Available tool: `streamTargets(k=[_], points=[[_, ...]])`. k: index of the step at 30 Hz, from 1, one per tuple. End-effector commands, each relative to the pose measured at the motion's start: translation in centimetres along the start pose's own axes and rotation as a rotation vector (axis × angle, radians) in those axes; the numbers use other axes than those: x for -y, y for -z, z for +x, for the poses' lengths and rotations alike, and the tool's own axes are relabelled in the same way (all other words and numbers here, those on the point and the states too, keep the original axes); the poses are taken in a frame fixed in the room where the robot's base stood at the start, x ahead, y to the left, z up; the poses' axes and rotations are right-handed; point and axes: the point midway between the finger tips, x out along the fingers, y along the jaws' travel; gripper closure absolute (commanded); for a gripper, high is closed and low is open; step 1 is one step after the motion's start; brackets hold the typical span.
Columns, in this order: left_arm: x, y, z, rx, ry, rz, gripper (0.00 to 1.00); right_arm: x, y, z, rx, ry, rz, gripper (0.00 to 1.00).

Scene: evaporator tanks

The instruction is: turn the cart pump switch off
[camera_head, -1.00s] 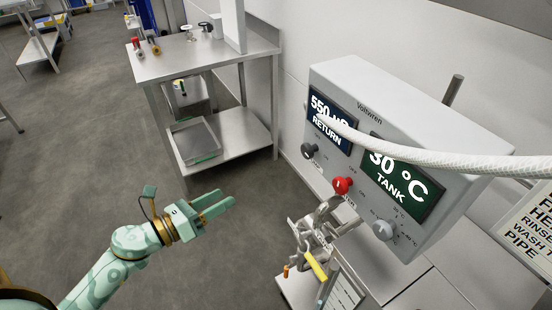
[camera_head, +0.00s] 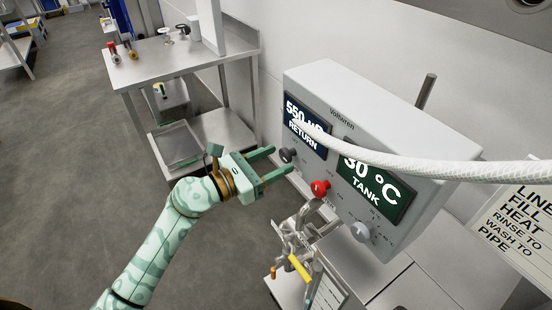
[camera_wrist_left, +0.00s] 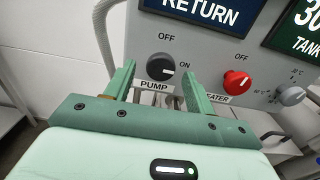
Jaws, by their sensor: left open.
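The black pump switch (camera_head: 288,155) is a round knob on the front of the grey control box (camera_head: 350,130). In the left wrist view the pump switch (camera_wrist_left: 161,67) sits above the PUMP label, and its white mark points right toward ON; OFF is printed above it. My left gripper (camera_head: 281,160) is open and empty in front of the box. In the left wrist view its two fingers (camera_wrist_left: 160,75) flank the knob, one on each side; I see no clear contact. My right gripper is out of view.
A red heater knob (camera_head: 320,188) and a grey knob (camera_head: 361,231) are to the right on the box. A white hose (camera_head: 430,169) crosses in front of the displays. Metal pipe fittings (camera_head: 297,240) stand below. A steel table (camera_head: 180,65) is behind.

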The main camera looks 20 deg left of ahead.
Motion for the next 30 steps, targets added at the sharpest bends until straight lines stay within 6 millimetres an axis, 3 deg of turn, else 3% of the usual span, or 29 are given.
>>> streamTargets(k=[11,12,16,17,30], points=[[0.0,0.0,1.0,0.0,0.001,0.0,0.45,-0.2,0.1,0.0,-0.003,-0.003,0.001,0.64],[0.0,0.0,1.0,0.0,0.001,0.0,0.48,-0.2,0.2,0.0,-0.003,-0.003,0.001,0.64],[0.0,0.0,1.0,0.0,0.001,0.0,0.84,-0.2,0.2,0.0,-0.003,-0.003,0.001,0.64],[0.0,0.0,1.0,0.0,0.001,0.0,0.89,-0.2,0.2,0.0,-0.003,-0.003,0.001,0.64],[0.0,-0.2,0.9,-0.001,0.0,-0.078,0.89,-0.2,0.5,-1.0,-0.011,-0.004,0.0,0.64]])
